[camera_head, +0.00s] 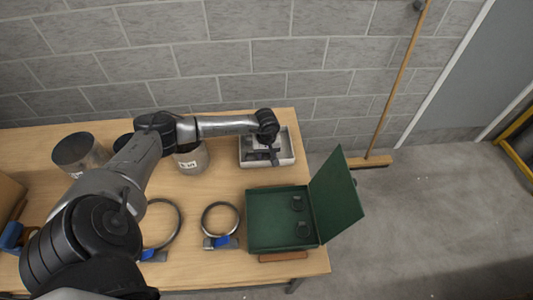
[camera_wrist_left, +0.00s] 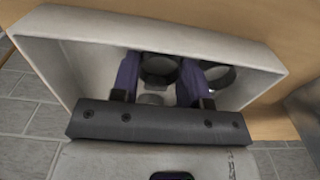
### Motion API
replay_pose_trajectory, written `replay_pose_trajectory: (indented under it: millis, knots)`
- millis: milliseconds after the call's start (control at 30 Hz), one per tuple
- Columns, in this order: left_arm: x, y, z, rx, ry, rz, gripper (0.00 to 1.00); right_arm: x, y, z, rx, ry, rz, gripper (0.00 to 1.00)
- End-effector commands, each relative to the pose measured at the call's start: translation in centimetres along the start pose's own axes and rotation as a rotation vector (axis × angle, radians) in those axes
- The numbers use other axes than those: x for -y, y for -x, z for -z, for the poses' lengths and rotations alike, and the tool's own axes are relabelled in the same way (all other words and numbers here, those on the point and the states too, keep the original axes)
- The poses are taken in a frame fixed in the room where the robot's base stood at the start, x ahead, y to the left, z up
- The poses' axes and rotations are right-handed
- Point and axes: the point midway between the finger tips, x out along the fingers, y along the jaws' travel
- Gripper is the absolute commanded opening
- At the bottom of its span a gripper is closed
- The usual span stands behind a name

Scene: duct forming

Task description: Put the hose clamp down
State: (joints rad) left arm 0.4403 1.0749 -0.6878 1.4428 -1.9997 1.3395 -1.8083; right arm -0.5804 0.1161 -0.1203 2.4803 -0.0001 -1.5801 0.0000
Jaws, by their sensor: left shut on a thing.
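My left gripper (camera_head: 264,152) reaches down into a white tray (camera_head: 245,160) at the back right of the table. In the left wrist view the fingers (camera_wrist_left: 158,88) point into the tray. A dark, round, ring-like piece, seemingly the hose clamp (camera_wrist_left: 158,68), shows between them. The gripper is shut on it, low inside the tray walls. I cannot tell whether it touches the tray floor. Another round piece (camera_wrist_left: 218,76) lies beside the right finger. In the head view the gripper hides most of the tray's contents. My right gripper is not in view.
An open green case (camera_head: 270,218) with two round items stands at the front right. Large rings with blue tabs (camera_head: 220,220) (camera_head: 162,222) lie left of it. Metal cylinders (camera_head: 80,152) (camera_head: 191,158) stand at the back. The block wall is close behind the tray.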

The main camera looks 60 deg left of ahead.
Motion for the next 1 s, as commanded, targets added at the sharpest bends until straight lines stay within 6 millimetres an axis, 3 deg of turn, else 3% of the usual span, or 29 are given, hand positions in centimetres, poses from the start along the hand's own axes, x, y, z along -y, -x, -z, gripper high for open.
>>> replay_pose_trajectory:
  millis: [233,267,367,733,1000]
  knots:
    - [0.0,-0.4,0.0,0.000,0.000,0.000,0.19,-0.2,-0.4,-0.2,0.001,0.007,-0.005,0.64]
    - [0.0,-0.3,0.0,0.000,0.000,-0.001,0.42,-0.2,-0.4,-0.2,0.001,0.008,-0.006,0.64]
    - [0.0,-0.2,0.0,0.000,0.000,-0.001,0.52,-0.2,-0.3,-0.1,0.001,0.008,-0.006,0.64]
    - [0.0,0.5,0.1,-0.001,0.000,-0.001,0.52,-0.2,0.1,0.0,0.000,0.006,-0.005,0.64]
    - [0.0,5.3,0.1,-0.004,-0.002,-0.002,0.52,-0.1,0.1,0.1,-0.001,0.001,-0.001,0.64]
